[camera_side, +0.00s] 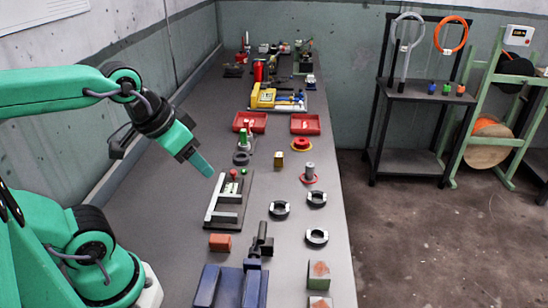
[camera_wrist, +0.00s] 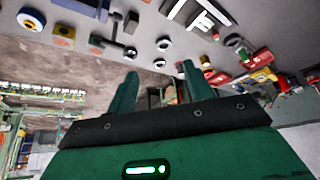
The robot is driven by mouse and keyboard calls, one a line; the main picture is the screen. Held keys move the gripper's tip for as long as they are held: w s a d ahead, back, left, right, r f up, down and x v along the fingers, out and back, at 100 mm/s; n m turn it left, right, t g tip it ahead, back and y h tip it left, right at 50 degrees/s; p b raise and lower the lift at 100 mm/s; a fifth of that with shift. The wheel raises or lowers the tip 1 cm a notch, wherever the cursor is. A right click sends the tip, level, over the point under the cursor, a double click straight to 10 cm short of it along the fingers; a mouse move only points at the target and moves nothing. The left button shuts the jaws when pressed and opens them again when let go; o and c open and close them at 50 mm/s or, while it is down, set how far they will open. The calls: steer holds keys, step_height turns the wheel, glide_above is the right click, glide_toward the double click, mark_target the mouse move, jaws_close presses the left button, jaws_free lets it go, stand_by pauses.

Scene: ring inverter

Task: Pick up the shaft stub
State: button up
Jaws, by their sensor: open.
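The grey upright cylinder (camera_side: 309,171), which looks like the shaft stub, stands in or on a flat red ring on the right side of the bench.
Black-and-white rings (camera_side: 316,237) lie in front of the stub. A small brass block (camera_side: 279,159) and a red ring piece (camera_side: 301,144) lie behind it. A pale frame fixture (camera_side: 226,197) is below my gripper. Red trays (camera_side: 305,124) and a blue vise-like block (camera_side: 229,288) occupy the bench.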

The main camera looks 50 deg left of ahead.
steer(key=w+r+g, duration=0.1)
steer(key=w+r, duration=0.3)
steer(key=w, duration=0.6)
steer(key=m+g, duration=0.3)
steer(key=g, duration=0.2)
glide_above(310, 164)
steer(key=f, duration=1.8)
steer(key=shift+s+f, duration=0.2)
steer(key=shift+f, duration=0.1)
steer(key=shift+w+f, duration=0.15)
steer(key=shift+f, duration=1.55)
steer(key=shift+f, duration=0.1)
steer(key=shift+d+f, duration=0.1)
steer(key=shift+f, duration=2.4)
